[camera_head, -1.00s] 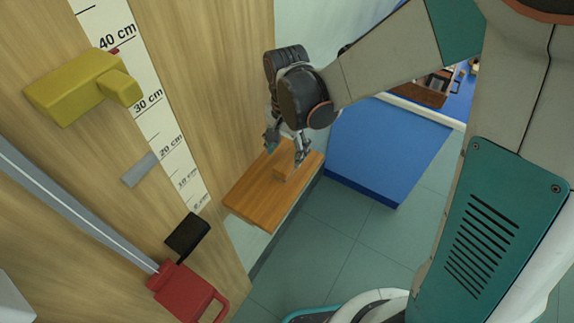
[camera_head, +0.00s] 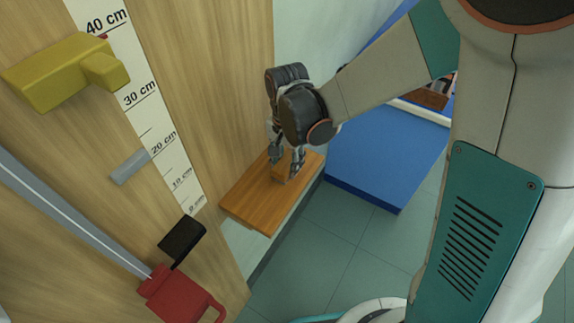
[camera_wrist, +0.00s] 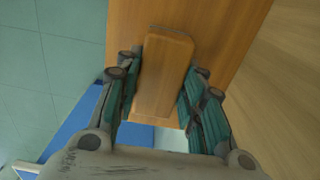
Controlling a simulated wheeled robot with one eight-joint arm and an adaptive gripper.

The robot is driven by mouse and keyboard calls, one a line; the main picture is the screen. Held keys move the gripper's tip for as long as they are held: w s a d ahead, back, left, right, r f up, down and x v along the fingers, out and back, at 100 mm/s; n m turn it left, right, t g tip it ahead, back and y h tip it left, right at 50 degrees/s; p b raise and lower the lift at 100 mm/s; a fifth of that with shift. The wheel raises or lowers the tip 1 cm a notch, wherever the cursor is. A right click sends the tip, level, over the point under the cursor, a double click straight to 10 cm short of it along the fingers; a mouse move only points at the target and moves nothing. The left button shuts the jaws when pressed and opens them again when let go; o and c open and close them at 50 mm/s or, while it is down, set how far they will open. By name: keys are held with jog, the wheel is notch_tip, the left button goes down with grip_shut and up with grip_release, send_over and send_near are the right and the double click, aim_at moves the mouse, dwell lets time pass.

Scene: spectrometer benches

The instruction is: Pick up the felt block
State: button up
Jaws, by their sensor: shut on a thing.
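A wood-coloured block, the only thing here that fits the felt block (camera_wrist: 165,75), lies on an orange-brown wooden board (camera_head: 244,202). A thin grey edge shows at its far end in the wrist view; no other felt is visible. My gripper (camera_head: 284,168) is shut on the block, with one finger on each long side. In the head view the block (camera_head: 280,172) is partly covered by the fingers. It appears to rest on the board; I cannot see any gap under it.
A blue bench (camera_head: 375,150) stands right of the board. Tiled floor is open below.

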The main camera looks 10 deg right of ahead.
aim_at(287, 161)
notch_tip(287, 161, up, 20)
jog(key=p, duration=1.3)
jog(key=shift+p, duration=0.4)
